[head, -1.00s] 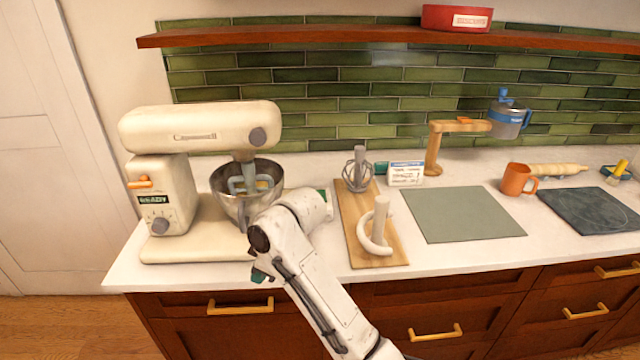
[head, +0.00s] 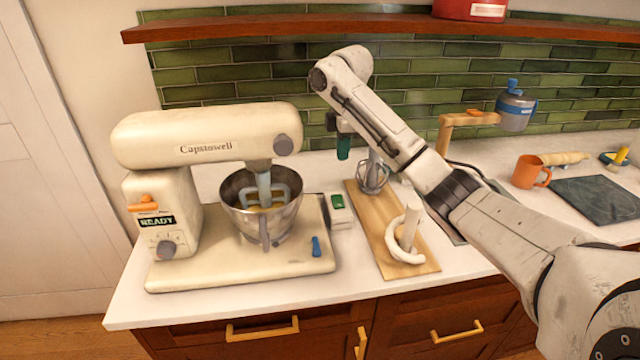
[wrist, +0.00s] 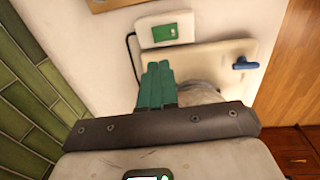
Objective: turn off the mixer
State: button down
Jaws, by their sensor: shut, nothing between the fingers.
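The cream stand mixer (head: 205,136) stands at the left of the counter in the head view. Its display (head: 157,222) reads READY, with an orange lever (head: 143,204) above and a grey knob (head: 166,249) below. A beater hangs inside its steel bowl (head: 262,215). A blue lever (head: 316,246) is on the base; it also shows in the wrist view (wrist: 246,64). A small white box with a green top (head: 340,208) sits just right of the base, and in the wrist view (wrist: 165,29) a black cable leaves it. My gripper (head: 343,154), with teal fingers (wrist: 157,82), is shut and empty, raised behind that box.
A wooden board (head: 375,235) with a whisk (head: 372,174) and a pale hook attachment (head: 406,240) lies right of the mixer. My arm crosses above it. A wooden shelf (head: 300,27) runs overhead along the green tiled wall. An orange mug (head: 529,171) stands farther right.

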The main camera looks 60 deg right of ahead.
jog(key=shift+w+d, duration=0.1)
jog(key=b, duration=0.2)
send_near(339, 198)
jog(key=f, duration=0.4)
jog(key=w+d+f, duration=0.1)
jog(key=f, duration=0.1)
jog(key=shift+f, duration=0.4)
jog(key=shift+f, duration=0.2)
jog(key=shift+s+a+r+p, duration=0.1)
jog(key=shift+s+a+p, duration=0.1)
jog(key=shift+p, duration=0.25)
jog(key=shift+s+a+r+p, duration=0.1)
jog(key=shift+s+a+p, duration=0.15)
jog(key=shift+a+p, duration=0.35)
jog(key=shift+d+r, duration=0.1)
jog(key=shift+d, duration=0.1)
